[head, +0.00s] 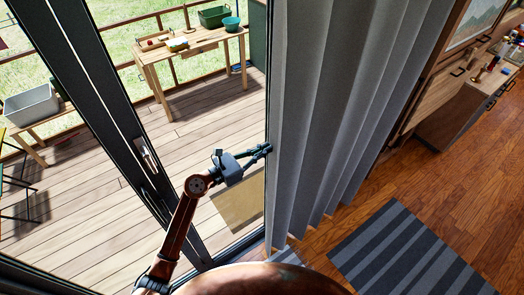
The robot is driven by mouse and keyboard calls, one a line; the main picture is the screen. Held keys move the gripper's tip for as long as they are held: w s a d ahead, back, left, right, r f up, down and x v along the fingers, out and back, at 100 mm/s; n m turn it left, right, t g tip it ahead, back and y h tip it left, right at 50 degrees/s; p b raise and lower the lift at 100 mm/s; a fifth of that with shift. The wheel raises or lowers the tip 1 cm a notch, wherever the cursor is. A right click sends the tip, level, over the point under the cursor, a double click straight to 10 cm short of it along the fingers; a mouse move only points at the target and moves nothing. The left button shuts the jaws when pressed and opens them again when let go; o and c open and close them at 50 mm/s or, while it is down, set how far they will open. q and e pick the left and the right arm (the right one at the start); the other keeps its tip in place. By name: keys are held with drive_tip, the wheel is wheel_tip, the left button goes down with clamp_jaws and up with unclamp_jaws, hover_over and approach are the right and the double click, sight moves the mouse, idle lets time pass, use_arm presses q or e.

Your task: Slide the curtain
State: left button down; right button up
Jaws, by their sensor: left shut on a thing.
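The grey pleated curtain (335,90) hangs down the middle of the head view, its folds bunched between the glass door side and the room. My left gripper (262,150) is at the curtain's left edge, with its fingers shut on that edge. The fingertips are partly hidden at the fabric. My left arm reaches up to it from the bottom of the view. My right gripper is not in view.
The dark-framed glass door (120,110) with a handle (146,156) stands at left. Outside is a wooden deck with a table (190,42). A striped rug (408,258) lies on the wooden floor at right, near a cabinet (455,118).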

use_arm(q)
drive_tip(key=c, duration=2.1)
unclamp_jaws()
drive_tip(key=shift+a, duration=0.1)
drive_tip(key=v, duration=1.1)
drive_tip(key=shift+s+a, duration=0.25)
drive_tip(key=shift+a, duration=0.05)
